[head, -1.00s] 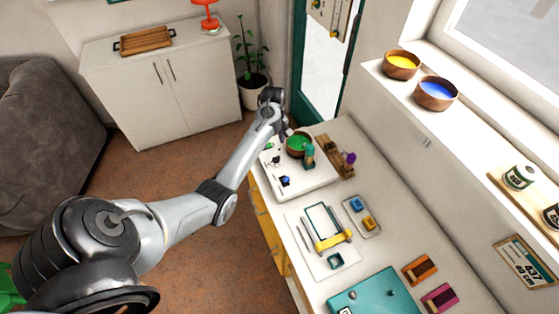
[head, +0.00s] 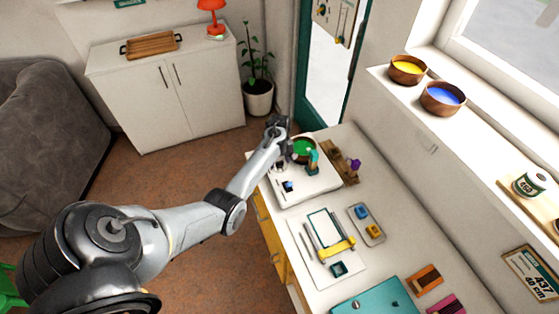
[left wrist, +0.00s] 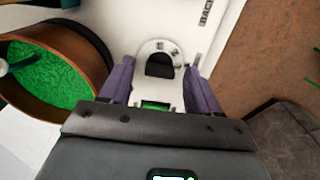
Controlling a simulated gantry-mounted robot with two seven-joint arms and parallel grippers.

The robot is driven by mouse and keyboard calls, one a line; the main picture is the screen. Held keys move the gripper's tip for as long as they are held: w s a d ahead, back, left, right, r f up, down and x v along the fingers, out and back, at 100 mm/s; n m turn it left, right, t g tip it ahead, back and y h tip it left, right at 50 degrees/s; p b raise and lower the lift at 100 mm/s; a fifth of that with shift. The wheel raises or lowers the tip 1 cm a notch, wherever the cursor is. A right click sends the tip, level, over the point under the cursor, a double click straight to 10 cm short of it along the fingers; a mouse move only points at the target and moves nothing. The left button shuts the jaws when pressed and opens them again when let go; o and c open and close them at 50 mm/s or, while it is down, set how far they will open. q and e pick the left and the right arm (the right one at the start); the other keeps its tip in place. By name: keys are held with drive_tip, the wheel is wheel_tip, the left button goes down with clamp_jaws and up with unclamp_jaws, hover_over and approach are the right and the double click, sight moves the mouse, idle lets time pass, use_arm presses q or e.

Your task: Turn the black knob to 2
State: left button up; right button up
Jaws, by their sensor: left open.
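The black knob (left wrist: 159,68) sits on a pale round dial (left wrist: 158,46) with small dark marks that I cannot read surely. In the left wrist view it lies between the tips of my two purple fingers. My left gripper (left wrist: 158,64) is open, with a finger on each side of the knob and visible gaps. I cannot tell its exact height over the knob. A small lit green display (left wrist: 156,106) shows between the fingers. In the head view the left arm reaches the white board (head: 318,186), where the gripper partly hides the knob. My right gripper is out of view.
A brown bowl of green beads (left wrist: 60,80) stands close to the left of the gripper in the wrist view. In the head view a wooden block stand (head: 341,163), a small tray (head: 367,224) and a teal case (head: 375,297) share the white table.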

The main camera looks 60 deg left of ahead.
use_arm(q)
drive_tip(key=c, duration=1)
drive_tip(key=shift+r+m+p, duration=0.2)
drive_tip(key=shift+m+p, duration=0.7)
drive_tip(key=shift+p, duration=0.1)
drive_tip(key=shift+c, duration=0.2)
drive_tip(key=shift+m+p, duration=1.05)
drive_tip(key=shift+m, duration=0.15)
drive_tip(key=shift+f+m+p, duration=0.1)
drive_tip(key=shift+m+p, duration=0.6)
drive_tip(key=shift+m, duration=0.5)
drive_tip(key=shift+f+m+p, duration=0.1)
drive_tip(key=shift+m+p, duration=0.5)
drive_tip(key=shift+m, duration=1)
drive_tip(key=o, duration=1)
